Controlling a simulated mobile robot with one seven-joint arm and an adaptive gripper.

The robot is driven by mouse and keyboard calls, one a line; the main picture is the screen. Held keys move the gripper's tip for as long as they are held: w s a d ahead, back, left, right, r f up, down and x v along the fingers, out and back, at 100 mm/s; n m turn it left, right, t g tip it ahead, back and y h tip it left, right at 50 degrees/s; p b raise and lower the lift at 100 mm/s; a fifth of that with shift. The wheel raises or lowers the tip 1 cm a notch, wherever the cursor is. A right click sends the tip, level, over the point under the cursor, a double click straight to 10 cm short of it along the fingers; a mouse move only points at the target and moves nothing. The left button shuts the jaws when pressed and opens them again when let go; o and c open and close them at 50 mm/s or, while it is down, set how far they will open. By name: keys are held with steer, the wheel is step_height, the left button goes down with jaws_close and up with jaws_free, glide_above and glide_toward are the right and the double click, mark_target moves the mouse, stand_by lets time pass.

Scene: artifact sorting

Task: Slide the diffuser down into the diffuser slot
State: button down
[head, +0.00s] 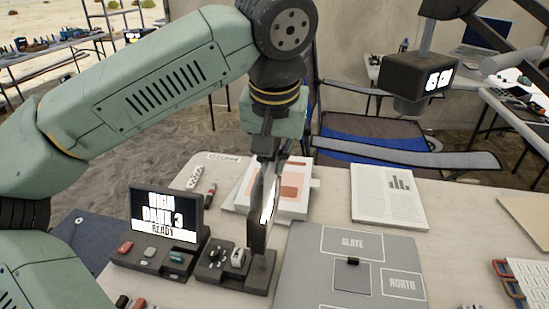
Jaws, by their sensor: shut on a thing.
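My gripper (271,155) points down over the table, shut on the diffuser (259,228). The diffuser appears as a narrow, dark-edged upright plate, seen nearly edge-on, with a bright strip along its upper part. It leans slightly. Its lower end meets the dark block (262,281) at the right side of a small control unit (214,265). The diffuser slot seems to be in that block, but its opening is hidden. I cannot tell how deep the lower end sits. The fingers partly cover the diffuser's top.
A lit screen (165,215) reading "READY" stands left of the unit. A grey mat (310,262) marked "SLATE" and "NORTH" lies to the right. Papers (297,205) lie behind the diffuser. A lamp-like head (418,80) hangs at upper right. A blue chair stands behind the table.

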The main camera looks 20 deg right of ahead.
mark_target(273, 183)
steer(key=shift+a+f+b, duration=0.15)
steer(key=shift+f+b, duration=1.5)
steer(key=shift+f, duration=0.75)
steer(key=c, duration=1.7)
jaws_free()
steer(key=shift+o, duration=0.2)
steer(key=v, duration=1.2)
steer(key=shift+r, duration=0.1)
